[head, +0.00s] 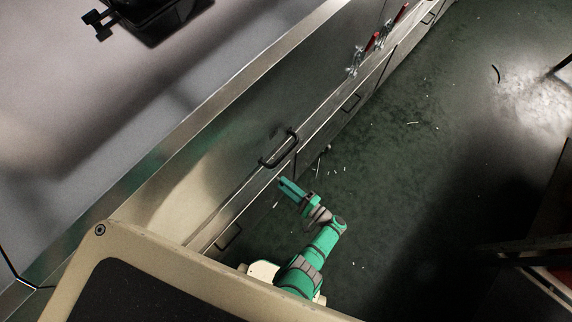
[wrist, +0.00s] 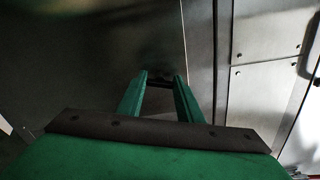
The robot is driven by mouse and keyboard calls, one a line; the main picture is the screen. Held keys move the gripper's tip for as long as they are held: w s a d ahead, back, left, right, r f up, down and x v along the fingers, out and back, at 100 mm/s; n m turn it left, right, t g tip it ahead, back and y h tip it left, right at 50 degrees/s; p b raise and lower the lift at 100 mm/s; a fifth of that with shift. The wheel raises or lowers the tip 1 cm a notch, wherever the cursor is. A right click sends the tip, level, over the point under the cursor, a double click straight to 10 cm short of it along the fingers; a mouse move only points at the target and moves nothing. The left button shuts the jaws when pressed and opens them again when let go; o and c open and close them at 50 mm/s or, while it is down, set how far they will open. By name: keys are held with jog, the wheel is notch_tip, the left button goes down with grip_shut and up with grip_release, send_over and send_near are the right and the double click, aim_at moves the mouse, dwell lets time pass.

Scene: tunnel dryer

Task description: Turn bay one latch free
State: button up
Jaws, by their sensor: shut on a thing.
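My gripper (head: 287,186) is at the side of the long metal housing, below a black bar handle (head: 279,149), in the head view. In the wrist view my gripper's two green fingers (wrist: 160,84) reach toward a grey metal panel and are shut on a small dark part (wrist: 160,81) between their tips. This part is mostly hidden by the fingers; I cannot tell for sure that it is the bay one latch, nor which way it is turned.
Red-handled clamps (head: 372,42) stand on the housing's edge farther along. Small pull handles (head: 351,103) line its side. A panel seam (wrist: 185,60) runs beside the fingers, with a riveted plate (wrist: 265,95) to the right. The green floor (head: 420,150) is open, with scattered bits.

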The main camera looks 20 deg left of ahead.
jog(key=shift+f+n, duration=0.1)
jog(key=shift+n, duration=1.7)
jog(key=o, duration=1.1)
jog(key=shift+v, duration=5.45)
